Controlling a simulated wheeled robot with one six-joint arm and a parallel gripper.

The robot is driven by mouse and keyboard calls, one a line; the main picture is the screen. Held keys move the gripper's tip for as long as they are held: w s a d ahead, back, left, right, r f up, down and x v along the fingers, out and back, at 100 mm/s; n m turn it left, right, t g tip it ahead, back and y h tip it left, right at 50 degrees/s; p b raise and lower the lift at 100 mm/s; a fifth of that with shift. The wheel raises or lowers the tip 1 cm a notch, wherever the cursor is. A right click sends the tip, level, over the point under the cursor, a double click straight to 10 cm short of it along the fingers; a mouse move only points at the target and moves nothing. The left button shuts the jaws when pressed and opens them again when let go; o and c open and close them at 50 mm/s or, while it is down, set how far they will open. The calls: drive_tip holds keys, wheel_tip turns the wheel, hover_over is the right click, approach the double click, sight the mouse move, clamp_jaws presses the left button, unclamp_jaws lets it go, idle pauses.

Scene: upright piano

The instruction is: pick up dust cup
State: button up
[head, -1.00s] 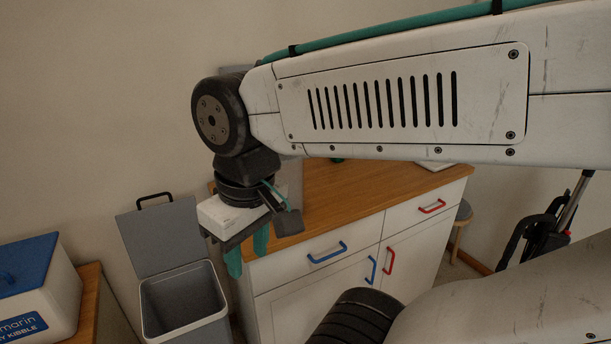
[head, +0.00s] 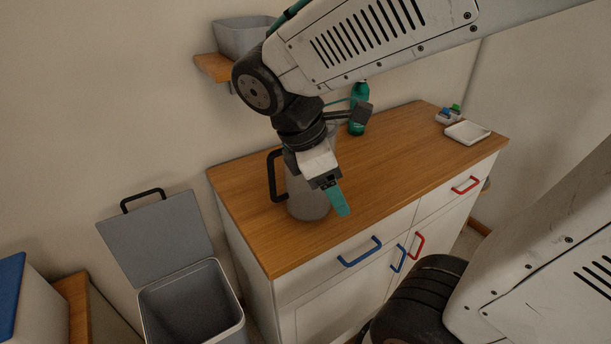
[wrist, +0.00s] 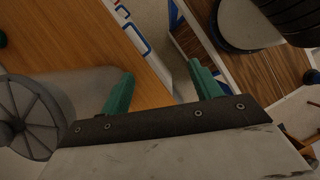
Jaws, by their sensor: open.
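The dust cup (head: 308,200), a grey cylinder with a black handle on its left side, stands upright on the wooden cabinet top near its left end. My gripper (head: 335,195) is open and empty, with teal fingers pointing down. In the head view it overlaps the cup's right side and hides much of its upper part; I cannot tell whether they touch. In the wrist view the two teal fingers (wrist: 161,72) are spread apart. A grey round body with a spoked end, apparently the dust cup (wrist: 30,115), lies left of them, not between them.
A green bottle (head: 358,116) stands behind my gripper on the cabinet top (head: 400,150). A white dish (head: 467,133) is at its right end. A grey bin (head: 190,305) with its lid up stands left of the cabinet. A grey tub (head: 243,38) sits on a wall shelf.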

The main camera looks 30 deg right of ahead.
drive_tip(key=w+a+f+n+t+h, duration=0.1)
drive_tip(key=w+a+f+n+h, duration=0.2)
drive_tip(key=n, duration=0.7)
drive_tip(key=w+a+f+n+t+h, duration=0.2)
drive_tip(key=w+a+f+n+h, duration=0.2)
drive_tip(key=n, duration=0.6)
drive_tip(key=w+a+f+n+t+h, duration=0.2)
drive_tip(key=w+a+f+n+h, duration=0.1)
drive_tip(key=w+n, duration=0.4)
drive_tip(key=shift+w+a+f+n, duration=0.15)
drive_tip(key=shift+a+f+n, duration=0.2)
drive_tip(key=shift+n, duration=0.6)
drive_tip(key=shift+w+a+f+n, duration=0.2)
drive_tip(key=shift+a+n, duration=0.15)
drive_tip(key=shift+n, duration=0.6)
drive_tip(key=shift+w+a+f+n+t+h, duration=0.1)
drive_tip(key=shift+a+f+n+t+h, duration=0.15)
drive_tip(key=shift+n+t, duration=0.2)
drive_tip(key=shift+w+d+f+n, duration=0.1)
drive_tip(key=shift+w+d+n, duration=0.05)
drive_tip(key=shift+d+n, duration=0.1)
drive_tip(key=x, duration=0.7)
drive_tip(key=shift+s+d+r, duration=0.2)
drive_tip(key=shift+s+r, duration=0.05)
drive_tip(key=shift+r, duration=0.05)
